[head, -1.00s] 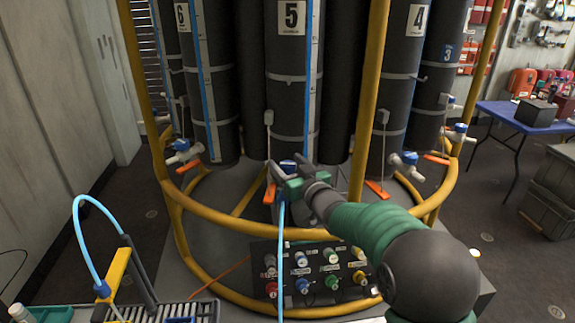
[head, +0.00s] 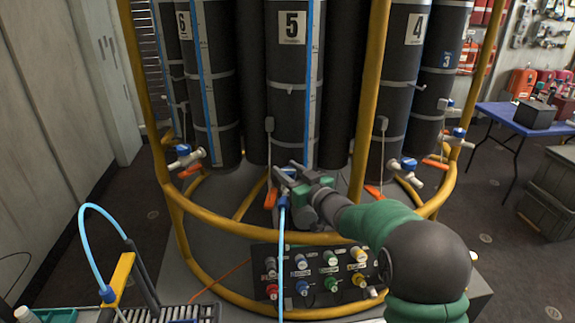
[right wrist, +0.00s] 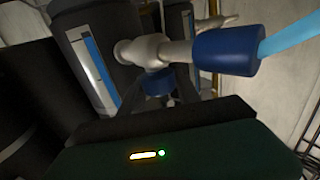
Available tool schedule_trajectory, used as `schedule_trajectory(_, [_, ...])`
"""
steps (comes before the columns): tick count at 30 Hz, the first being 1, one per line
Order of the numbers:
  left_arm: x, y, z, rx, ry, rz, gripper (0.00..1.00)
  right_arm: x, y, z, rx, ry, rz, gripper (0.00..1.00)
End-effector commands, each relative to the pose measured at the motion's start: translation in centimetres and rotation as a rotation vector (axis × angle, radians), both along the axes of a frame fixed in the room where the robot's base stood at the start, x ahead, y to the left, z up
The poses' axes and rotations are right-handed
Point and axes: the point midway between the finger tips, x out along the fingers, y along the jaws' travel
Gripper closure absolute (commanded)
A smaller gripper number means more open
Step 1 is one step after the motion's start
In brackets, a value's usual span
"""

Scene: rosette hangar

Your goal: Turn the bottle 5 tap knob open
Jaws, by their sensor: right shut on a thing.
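Bottle 5 (head: 291,100) is the dark cylinder at the centre of the head view, with its number label on top. My right gripper (head: 288,178) is at the tap below it and hides most of the tap. In the right wrist view the pale tap body (right wrist: 150,50) shows, with a blue hose connector (right wrist: 225,51) at its right. The blue tap knob (right wrist: 158,84) shows partly behind the dark edge of my gripper, which is shut on it. The connector also shows in the head view (head: 283,201), with a light blue hose hanging down. My left gripper is out of view.
A yellow frame rail (head: 225,226) curves in front of the bottles, with an upright (head: 369,100) to the right of bottle 5. A panel of coloured knobs (head: 316,272) sits below. A rack (head: 160,314) stands bottom left.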

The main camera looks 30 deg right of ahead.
Motion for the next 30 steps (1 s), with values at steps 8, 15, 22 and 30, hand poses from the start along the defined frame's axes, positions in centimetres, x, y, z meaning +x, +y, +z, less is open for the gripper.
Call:
schedule_trajectory(8, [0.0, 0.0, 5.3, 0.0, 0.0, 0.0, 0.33, 0.0, -0.2, 0.6, 0.003, 0.005, 0.203, 1.0])
schedule_trajectory(15, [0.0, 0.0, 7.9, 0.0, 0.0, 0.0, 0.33, 0.0, -0.2, 0.4, 0.002, 0.004, 0.368, 1.0])
schedule_trajectory(22, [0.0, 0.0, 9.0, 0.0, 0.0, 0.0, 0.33, 0.0, -0.2, 0.1, 0.001, 0.003, 0.47, 1.0])
schedule_trajectory(30, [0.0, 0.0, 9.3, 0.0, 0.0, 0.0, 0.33, 0.0, -0.2, 0.0, 0.001, 0.002, 0.508, 1.0])
